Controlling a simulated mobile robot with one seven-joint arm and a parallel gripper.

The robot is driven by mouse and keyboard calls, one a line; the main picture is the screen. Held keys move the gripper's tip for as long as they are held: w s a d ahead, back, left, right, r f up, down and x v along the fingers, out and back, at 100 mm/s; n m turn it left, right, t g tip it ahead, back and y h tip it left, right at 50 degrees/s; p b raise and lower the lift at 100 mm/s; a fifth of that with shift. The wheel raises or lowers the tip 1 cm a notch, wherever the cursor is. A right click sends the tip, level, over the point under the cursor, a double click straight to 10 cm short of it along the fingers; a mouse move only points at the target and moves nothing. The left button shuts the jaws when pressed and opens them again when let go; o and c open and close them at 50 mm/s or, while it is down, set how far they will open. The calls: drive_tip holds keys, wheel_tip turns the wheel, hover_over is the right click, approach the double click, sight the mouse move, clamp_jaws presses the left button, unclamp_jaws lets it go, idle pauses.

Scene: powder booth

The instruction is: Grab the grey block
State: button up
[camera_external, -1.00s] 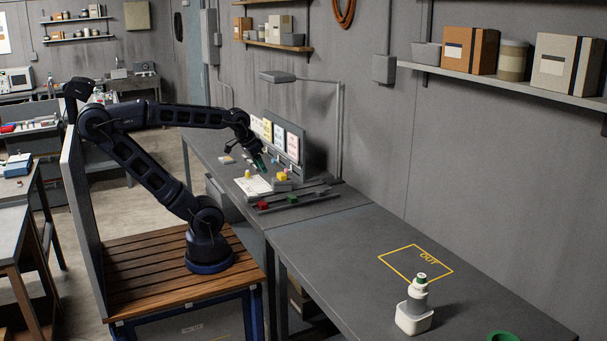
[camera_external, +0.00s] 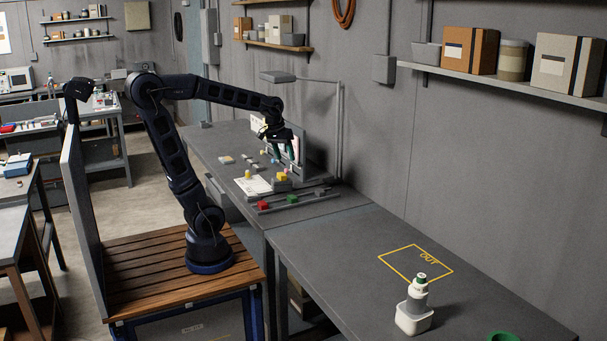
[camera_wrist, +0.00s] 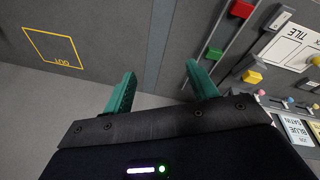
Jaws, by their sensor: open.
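The grey block (camera_external: 320,192) sits at the right end of the dark rail (camera_external: 305,200) on the workbench, in the external view. A green block (camera_external: 292,199) and a red block (camera_external: 263,205) sit to its left on the same rail. My gripper (camera_external: 286,152) is above the bench, apart from the grey block and farther back, near the cards. In the wrist view my gripper (camera_wrist: 160,76) has its green fingers spread with nothing between them. The red block (camera_wrist: 240,9) and green block (camera_wrist: 213,53) show there. I cannot make out the grey block in that view.
A lamp post (camera_external: 339,135) stands near the wall. A white bottle (camera_external: 414,310) stands near the OUT outline (camera_external: 402,250); the near bench is otherwise mostly clear.

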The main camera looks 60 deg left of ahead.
drive_tip(key=w+a+f+n+g+h, duration=0.1)
drive_tip(key=w+a+n, duration=0.1)
drive_tip(key=w, duration=0.3)
drive_tip(key=w+a+f+n, duration=0.2)
drive_tip(key=w+a, duration=0.1)
drive_tip(key=w, duration=0.2)
drive_tip(key=n+g+h, duration=0.2)
drive_tip(key=n+h, duration=0.1)
drive_tip(key=n, duration=0.6)
approach(320, 190)
drive_tip(key=shift+s+d+f, duration=0.2)
drive_tip(key=shift+s+d, duration=0.05)
drive_tip(key=shift+d, duration=0.3)
drive_tip(key=shift+s+d+f, duration=0.15)
drive_tip(key=shift+s+d, duration=0.05)
drive_tip(key=shift+d, duration=0.35)
drive_tip(key=shift+w+a+f, duration=0.1)
drive_tip(key=shift+a+f, duration=0.05)
drive_tip(key=shift+f, duration=0.35)
drive_tip(key=shift+a+x, duration=0.2)
drive_tip(key=shift+x, duration=1.55)
drive_tip(key=shift+a+x, duration=0.2)
drive_tip(key=shift+x, duration=1.55)
drive_tip(key=shift+w+f, duration=0.15)
drive_tip(key=shift+w, duration=0.05)
drive_tip(key=c, duration=1.1)
drive_tip(key=shift+o, duration=0.2)
